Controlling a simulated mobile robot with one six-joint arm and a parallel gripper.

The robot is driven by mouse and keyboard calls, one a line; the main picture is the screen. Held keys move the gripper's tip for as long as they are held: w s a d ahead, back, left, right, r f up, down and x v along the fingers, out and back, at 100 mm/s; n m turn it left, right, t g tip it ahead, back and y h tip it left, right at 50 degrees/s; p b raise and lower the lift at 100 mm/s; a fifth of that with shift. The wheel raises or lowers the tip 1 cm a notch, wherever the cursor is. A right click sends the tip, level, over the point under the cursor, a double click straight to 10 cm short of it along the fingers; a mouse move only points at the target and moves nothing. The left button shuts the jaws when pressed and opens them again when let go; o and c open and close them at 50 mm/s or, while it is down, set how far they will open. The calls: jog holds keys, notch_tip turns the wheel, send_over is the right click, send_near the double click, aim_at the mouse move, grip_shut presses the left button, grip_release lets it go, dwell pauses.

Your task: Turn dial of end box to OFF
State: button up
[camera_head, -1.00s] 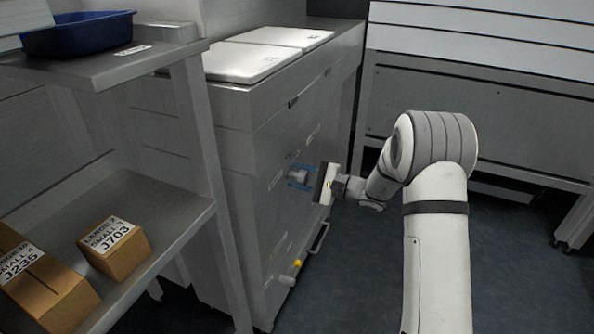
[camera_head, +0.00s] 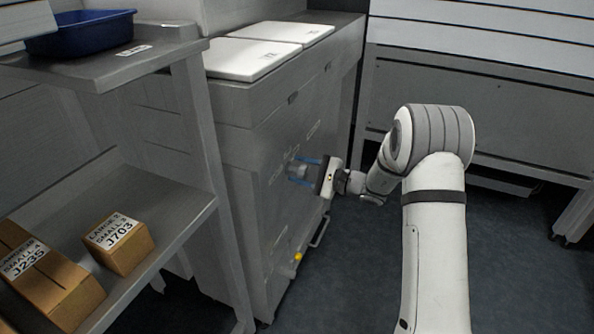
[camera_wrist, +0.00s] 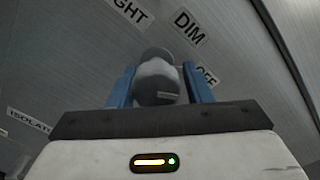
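The grey dial (camera_wrist: 157,72) sticks out of the grey front panel of the end box (camera_head: 245,160). In the head view my gripper (camera_head: 303,171) reaches the panel from the right, somewhat tilted. Around the dial are a label ending in "GHT" (camera_wrist: 132,10), the DIM label (camera_wrist: 189,27) and the OFF label (camera_wrist: 206,76), partly behind the right finger. Which label the dial points to cannot be told.
An ISOLATOR label (camera_wrist: 28,120) sits lower left on the panel. Below the dial are a yellow knob (camera_head: 298,257) and a bar handle (camera_head: 320,232). A shelf rack (camera_head: 185,215) with cartons and a blue tub (camera_head: 80,32) stands at left. Floor right of the box is open.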

aim_at(307, 172)
jog(key=shift+o, duration=1.4)
jog(key=shift+a, duration=0.1)
jog(key=shift+s, duration=0.1)
jog(key=p+v, duration=0.1)
jog(key=v, duration=0.6)
jog(key=shift+s+d+p, duration=0.1)
jog(key=shift+d+p, duration=0.2)
jog(key=shift+d, duration=0.05)
jog(key=s+a+r+n+g+h+p, duration=0.2)
jog(key=s+r+n+g+h+p, duration=0.45)
jog(key=s+r+p, duration=0.85)
jog(key=s+d+r+n+t+h+p, duration=0.1)
jog(key=s+d+r+n+h+p, duration=0.2)
jog(key=s+r, duration=0.6)
jog(key=s+d+r+n+t+h+p, duration=0.2)
jog(key=s+d+r+n+h+p, duration=0.1)
jog(key=s+d+r+h+p, duration=0.4)
jog(key=s+d+r+p, duration=0.1)
jog(key=s+d+r, duration=0.1)
jog(key=d+r, duration=0.1)
jog(key=shift+s+d+r, duration=0.15)
jog(key=shift+d+r, duration=0.15)
